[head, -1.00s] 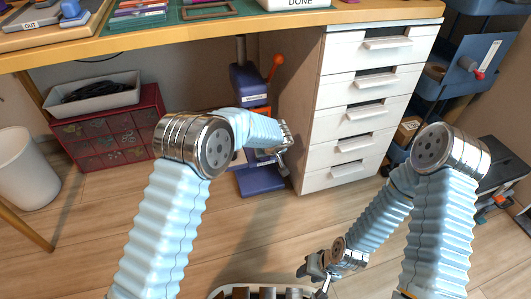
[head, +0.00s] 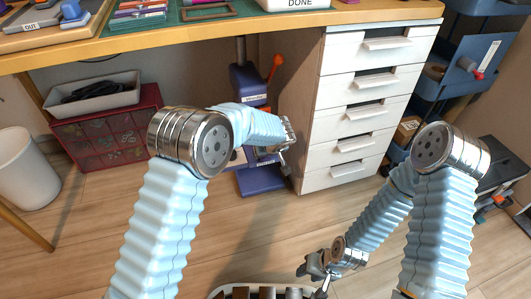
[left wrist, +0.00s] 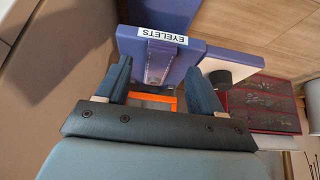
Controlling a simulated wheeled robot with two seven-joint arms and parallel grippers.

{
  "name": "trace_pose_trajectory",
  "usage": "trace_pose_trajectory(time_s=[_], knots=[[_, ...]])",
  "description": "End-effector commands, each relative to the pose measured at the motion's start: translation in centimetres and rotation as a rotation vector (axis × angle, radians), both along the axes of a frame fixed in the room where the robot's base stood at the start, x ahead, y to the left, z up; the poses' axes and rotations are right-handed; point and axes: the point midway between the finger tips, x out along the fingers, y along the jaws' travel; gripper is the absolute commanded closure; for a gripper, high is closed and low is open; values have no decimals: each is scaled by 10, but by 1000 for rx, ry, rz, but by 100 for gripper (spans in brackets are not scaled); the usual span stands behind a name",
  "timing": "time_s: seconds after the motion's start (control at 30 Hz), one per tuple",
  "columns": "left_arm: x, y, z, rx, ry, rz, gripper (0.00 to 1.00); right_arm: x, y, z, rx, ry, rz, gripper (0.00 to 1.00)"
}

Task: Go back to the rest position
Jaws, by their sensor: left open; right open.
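My left gripper (left wrist: 158,78) is open in the left wrist view, its two dark fingers apart with nothing gripped. Beyond and between them is a blue-purple press (left wrist: 150,45) with an EYELETS label. In the head view my left gripper (head: 286,160) hangs below the bench edge, in front of the same press (head: 262,180) and beside the white drawers; its fingers are small there. My right gripper (head: 318,277) is low at the bottom centre of the head view, open and empty above the floor.
A white drawer cabinet (head: 352,128) stands right of my left gripper. The wooden bench top (head: 230,29) runs above. A red patterned chest (head: 110,135) with a grey bin (head: 92,87) and a white waste bin (head: 25,168) are at left. A blue cart (head: 455,80) is at right.

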Motion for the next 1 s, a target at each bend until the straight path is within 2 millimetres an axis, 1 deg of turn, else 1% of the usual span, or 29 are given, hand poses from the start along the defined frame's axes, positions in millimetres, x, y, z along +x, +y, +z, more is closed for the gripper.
trace_pose_trajectory(time_s=[0.03, 0.1, 0.2, 0.33, 0.5, 0.67, 0.77, 0.83, 0.87, 0.93, 0.97, 1.0], knots=[[-6, -3, 15, -1, -3, -2, 33, 0, 0, 4, 0, 0, 0, 57], [-15, -6, 30, -1, -3, -2, 33, 0, 0, 7, 0, 1, 0, 57], [-28, -9, 51, 0, -3, -2, 33, 0, 0, 10, 0, 2, 2, 57], [-41, -14, 73, -1, -2, -2, 33, -1, 0, 13, 0, 2, 2, 57], [-51, -17, 89, 0, -1, -1, 33, -1, 0, 15, 1, 3, 2, 57], [-54, -18, 93, 0, 0, -1, 33, -1, 0, 15, 1, 3, 2, 57], [-56, -14, 84, -3, 21, -8, 33, -1, 0, 15, 1, 3, 2, 57], [-64, -6, 63, -13, 74, -32, 33, -1, 0, 15, 1, 3, 2, 57], [-69, -1, 50, -22, 106, -48, 33, -1, 0, 15, 1, 3, 2, 57], [-89, 13, 10, -61, 204, -98, 33, -1, 0, 15, 1, 3, 2, 57], [-100, 21, -9, -88, 251, -122, 33, -1, 0, 15, 1, 3, 2, 57], [-119, 30, -35, -131, 311, -155, 33, -1, 0, 15, 1, 3, 2, 57]])
